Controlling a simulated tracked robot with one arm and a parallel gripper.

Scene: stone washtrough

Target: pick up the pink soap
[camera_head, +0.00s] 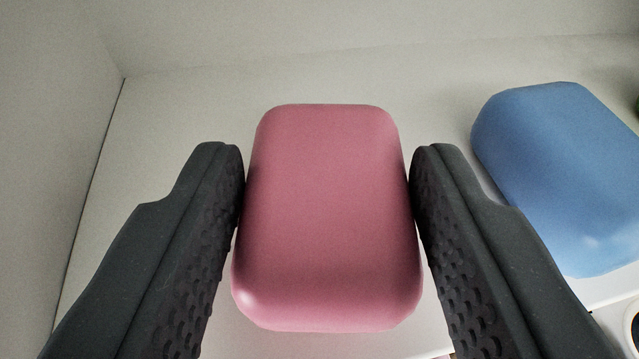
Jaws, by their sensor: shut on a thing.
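The pink soap (328,215) is a rounded block in the middle of the camera view. My gripper (327,170) has one dark finger on each side of it. Both fingertips press against the sides of the soap, so the gripper is shut on it. The soap's underside is hidden, and I cannot tell whether it touches the pale surface below.
A blue rounded block (562,175) lies on the pale surface (165,150) to the right, close to my right finger. A pale wall (50,120) rises at the left, and another runs along the back. A small part of a round dark object is cut off at the lower right edge.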

